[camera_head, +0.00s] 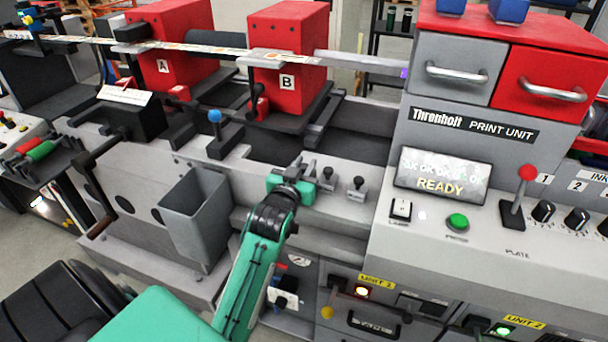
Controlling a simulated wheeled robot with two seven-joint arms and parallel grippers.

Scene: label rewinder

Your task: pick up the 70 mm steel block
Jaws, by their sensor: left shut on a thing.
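My left gripper (298,172), at the end of the green and black arm, is over the grey machine ledge in the middle of the view. Its fingers are shut on a small grey steel block, mostly hidden by the gripper itself. Just right of it stands a grey block with a dark knob (327,178), and farther right a similar smaller one (357,187). I cannot read a size on any of them, nor tell whether the held one is clear of the ledge. My right gripper is not in view.
Red boxes A (170,55) and B (288,70) stand behind, with the label web (190,48) running past them. A blue-knobbed lever (215,117) and a grey bin (197,215) are to the left. The print unit's console (480,235) with a red-knobbed lever (525,175) blocks the right.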

